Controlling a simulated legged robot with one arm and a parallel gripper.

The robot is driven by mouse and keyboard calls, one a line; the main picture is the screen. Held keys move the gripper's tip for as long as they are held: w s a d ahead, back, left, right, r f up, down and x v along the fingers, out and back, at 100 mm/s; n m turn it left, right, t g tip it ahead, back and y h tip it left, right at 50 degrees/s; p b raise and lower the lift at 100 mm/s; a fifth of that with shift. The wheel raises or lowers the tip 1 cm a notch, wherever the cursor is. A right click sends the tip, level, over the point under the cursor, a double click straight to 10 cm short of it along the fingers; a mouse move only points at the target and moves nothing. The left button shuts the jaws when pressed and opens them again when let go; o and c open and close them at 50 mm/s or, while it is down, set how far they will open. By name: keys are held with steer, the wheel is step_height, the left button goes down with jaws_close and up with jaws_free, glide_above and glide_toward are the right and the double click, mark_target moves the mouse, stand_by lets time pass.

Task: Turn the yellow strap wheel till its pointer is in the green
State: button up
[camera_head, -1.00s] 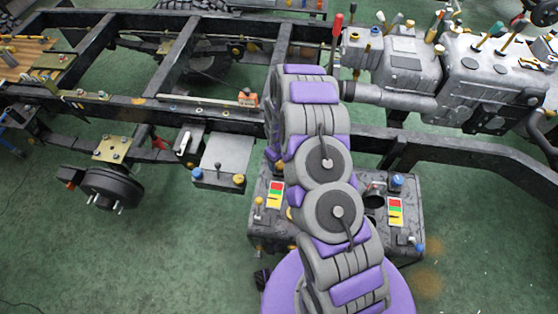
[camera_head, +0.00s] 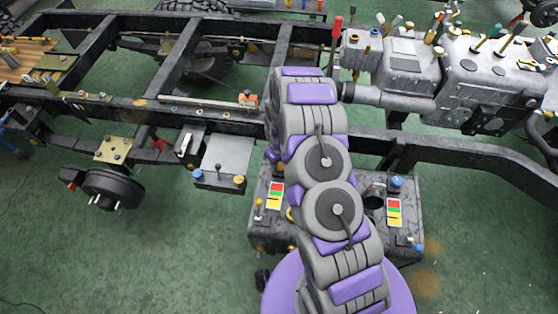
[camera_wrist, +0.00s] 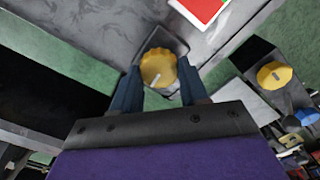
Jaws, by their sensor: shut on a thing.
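The yellow strap wheel (camera_wrist: 158,67) sits on the dark grey tank in the wrist view, with a pale pointer mark on its face. My gripper (camera_wrist: 159,73) is shut on it, one dark blue finger on each side. In the head view a card with red, green and yellow fields (camera_head: 275,196) is on the tank. A bit of yellow (camera_head: 290,214) shows beside my arm, which hides the gripper and most of the wheel.
A second coloured card (camera_head: 395,211) and a blue cap (camera_head: 397,181) are on the tank's right part. A grey box (camera_head: 224,157) with a blue cap and a yellow knob (camera_wrist: 274,75) stands left. The black chassis rail (camera_head: 200,117) runs behind.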

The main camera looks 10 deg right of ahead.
mark_target(279, 163)
steer(key=m+p, duration=0.2)
steer(key=p, duration=0.1)
steer(key=shift+r+m, duration=0.2)
steer(key=shift+m, duration=0.2)
steer(key=shift+f+m+p, duration=0.15)
steer(key=shift+m+p, duration=1.3)
steer(key=shift+m, duration=0.05)
steer(key=o, duration=1.1)
steer(key=shift+c, duration=0.2)
step_height(279, 163, up, 17)
steer(key=p, duration=0.2)
steer(key=shift+w, duration=0.1)
